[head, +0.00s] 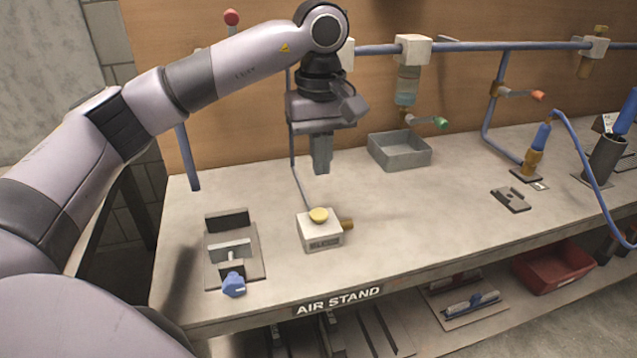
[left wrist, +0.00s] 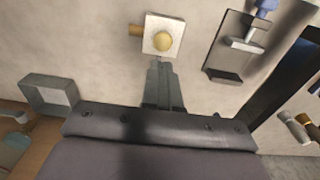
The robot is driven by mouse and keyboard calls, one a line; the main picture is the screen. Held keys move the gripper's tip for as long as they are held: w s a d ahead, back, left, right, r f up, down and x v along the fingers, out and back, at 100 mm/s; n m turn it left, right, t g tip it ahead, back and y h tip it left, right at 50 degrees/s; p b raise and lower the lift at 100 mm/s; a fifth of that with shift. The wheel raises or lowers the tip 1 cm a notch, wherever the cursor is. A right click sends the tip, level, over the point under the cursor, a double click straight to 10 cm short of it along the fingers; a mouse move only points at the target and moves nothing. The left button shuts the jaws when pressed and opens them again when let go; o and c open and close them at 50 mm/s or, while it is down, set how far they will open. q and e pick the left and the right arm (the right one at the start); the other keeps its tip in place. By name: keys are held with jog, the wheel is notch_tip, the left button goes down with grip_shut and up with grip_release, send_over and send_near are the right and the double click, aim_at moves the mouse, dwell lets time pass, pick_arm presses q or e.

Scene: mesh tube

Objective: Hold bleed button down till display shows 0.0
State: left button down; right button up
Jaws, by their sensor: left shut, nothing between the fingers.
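The bleed button is a round yellow cap (head: 319,215) on top of a small white box (head: 322,236) on the bench. A brass fitting sticks out of the box's right side. The box's front face carries a dark panel, too small to read. My left gripper (head: 321,172) is shut and empty, pointing down above the bench behind the box, apart from the button. In the left wrist view the fingertips (left wrist: 160,62) show close to the box's edge, with the yellow button (left wrist: 163,42) just beyond them. My right gripper is not in view.
A clamp fixture with a blue knob (head: 234,284) stands left of the box. A grey open tray (head: 399,163) sits behind to the right. A blue pipe runs along the back wall, with a thin line down to the bench. The bench between box and tray is clear.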

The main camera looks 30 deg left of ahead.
pick_arm(q)
jog(key=shift+r, duration=2.3)
